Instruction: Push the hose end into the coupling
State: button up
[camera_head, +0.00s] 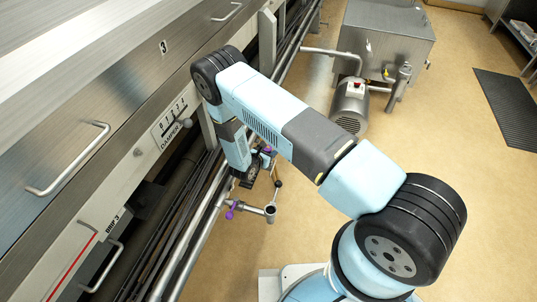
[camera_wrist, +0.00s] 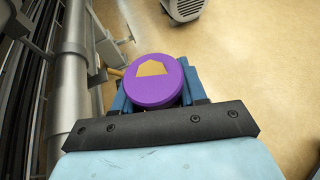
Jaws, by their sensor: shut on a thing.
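In the wrist view, my gripper (camera_wrist: 153,84) has its blue fingers shut on a purple round piece (camera_wrist: 148,95) with a tan five-sided mark on its face. Whether this is the hose end itself or a handle on it, I cannot tell. In the head view, my gripper (camera_head: 262,160) is low beside the machine, partly hidden by my wrist. A short grey pipe branch with an upright, open round end (camera_head: 270,211) stands just below it in the picture; it looks like the coupling. A small purple knob (camera_head: 232,208) sits on that branch. The hose cannot be made out.
The steel machine front (camera_head: 75,125), with handles and a damper lever (camera_head: 186,123), lies left. Long grey pipes run along its foot, and a thick pipe (camera_wrist: 72,85) passes close left of my gripper. A motor (camera_head: 350,105) stands behind.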

jog(key=shift+r, duration=0.6)
jog(key=s+a+r, duration=0.1)
jog(key=s+r, duration=1.1)
jog(key=s, duration=0.2)
jog(key=shift+a, duration=0.15)
